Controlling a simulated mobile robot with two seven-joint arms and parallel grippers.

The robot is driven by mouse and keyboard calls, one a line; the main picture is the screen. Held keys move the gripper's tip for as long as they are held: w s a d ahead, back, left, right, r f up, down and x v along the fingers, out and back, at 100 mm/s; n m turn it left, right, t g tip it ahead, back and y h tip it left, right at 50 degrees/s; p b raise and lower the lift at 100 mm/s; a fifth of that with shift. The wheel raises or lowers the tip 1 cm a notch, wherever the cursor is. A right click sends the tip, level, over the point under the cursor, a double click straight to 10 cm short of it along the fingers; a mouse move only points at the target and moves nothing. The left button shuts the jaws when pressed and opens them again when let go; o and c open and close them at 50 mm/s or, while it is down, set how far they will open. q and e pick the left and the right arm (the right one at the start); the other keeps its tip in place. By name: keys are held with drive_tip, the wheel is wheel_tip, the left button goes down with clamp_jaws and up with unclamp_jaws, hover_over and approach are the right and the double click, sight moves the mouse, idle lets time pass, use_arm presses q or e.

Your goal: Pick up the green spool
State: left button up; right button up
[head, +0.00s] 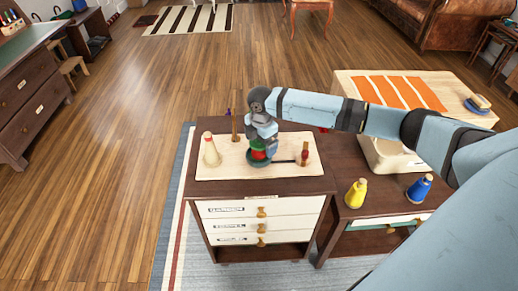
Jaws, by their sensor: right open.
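My right gripper (262,146) points down over the pale wooden board (230,172) on top of the dark brown cabinet. Its jaws are open around or just above a small green and red cluster. A bright green piece, probably the green spool (271,147), shows right at the fingers, partly hidden by them. A red piece (258,154) sits just below it, above a dark green round base (258,164). I cannot tell whether the fingers touch the green piece. My left gripper is not in view.
On the board stand a cream cone (211,150) at left, a wooden peg (235,128) behind, and a red spool (305,154) at right. A yellow spool (356,193) and a blue spool (419,188) stand on the desk at right. The board's front left is clear.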

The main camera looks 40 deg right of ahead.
drive_tip(key=shift+c, duration=0.4)
drive_tip(key=c, duration=1)
drive_tip(key=shift+r, duration=0.15)
